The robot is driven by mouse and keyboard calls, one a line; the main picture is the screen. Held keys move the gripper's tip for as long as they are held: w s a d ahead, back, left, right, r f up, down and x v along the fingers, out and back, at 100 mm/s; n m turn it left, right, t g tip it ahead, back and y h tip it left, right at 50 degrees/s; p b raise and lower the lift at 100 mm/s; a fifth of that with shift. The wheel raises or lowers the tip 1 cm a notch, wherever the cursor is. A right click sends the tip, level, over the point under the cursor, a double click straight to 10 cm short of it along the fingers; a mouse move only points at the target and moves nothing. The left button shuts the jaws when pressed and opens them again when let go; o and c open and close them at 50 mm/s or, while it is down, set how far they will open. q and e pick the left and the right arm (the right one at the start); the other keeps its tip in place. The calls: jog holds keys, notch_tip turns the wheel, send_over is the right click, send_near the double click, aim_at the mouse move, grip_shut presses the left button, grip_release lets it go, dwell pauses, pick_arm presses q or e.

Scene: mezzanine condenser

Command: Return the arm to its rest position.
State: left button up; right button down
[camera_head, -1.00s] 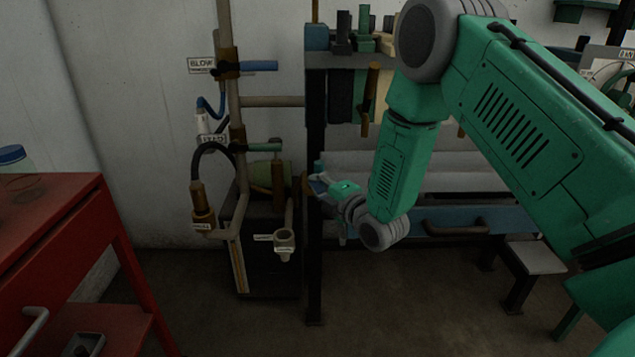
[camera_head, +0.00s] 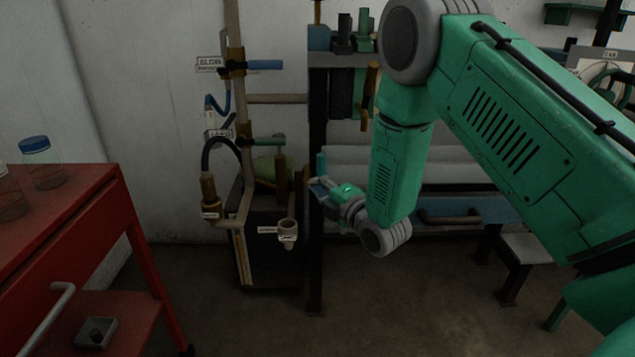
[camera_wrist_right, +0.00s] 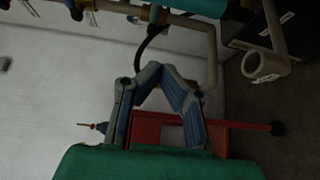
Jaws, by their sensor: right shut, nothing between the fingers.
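My right arm (camera_head: 510,130), green with grey joints, comes in from the right of the head view and bends down at the elbow. Its forearm hangs down and the wrist turns left. My right gripper (camera_head: 320,188) is shut and empty, in front of the dark bench post. It stands apart from the pipework on its left. In the right wrist view the gripper's grey-blue fingers (camera_wrist_right: 158,78) show with no object held between them. My left gripper is not in view.
A red cart (camera_head: 105,195) with bottles (camera_head: 42,162) stands at the left. Labelled pipes with valves (camera_head: 236,110) and a small cup-shaped funnel (camera_head: 288,230) are left of the gripper. A bench with a blue drawer (camera_head: 490,209) is behind the arm. The floor in front is clear.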

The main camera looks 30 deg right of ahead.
jog(key=s+d+p, duration=0.1)
jog(key=s+d, duration=0.2)
jog(key=s, duration=0.4)
jog(key=s+a+f+m+g+p, duration=0.1)
jog(key=s+a+f+m+g, duration=0.25)
jog(key=s+f+m, duration=0.35)
jog(key=s+a+f+m+g+p, duration=0.1)
jog(key=s+a+f+m+g, duration=0.15)
jog(key=s+f+g, duration=0.5)
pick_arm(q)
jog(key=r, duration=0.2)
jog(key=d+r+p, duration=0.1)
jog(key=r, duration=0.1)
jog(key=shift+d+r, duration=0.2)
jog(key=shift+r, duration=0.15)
pick_arm(e)
jog(key=s+a+f+m+g, duration=0.1)
jog(key=s+f+m+g, duration=0.1)
jog(key=s, duration=0.4)
jog(key=s+a+f+m+g, duration=0.2)
jog(key=s+f+m, duration=0.1)
jog(key=s, duration=0.3)
jog(key=s+a+f+m+g+h, duration=0.1)
jog(key=s+f+m+g, duration=0.1)
jog(key=s, duration=0.4)
jog(key=shift+a+f+m, duration=0.25)
jog(key=shift+f+m, duration=0.15)
jog(key=shift+m, duration=0.35)
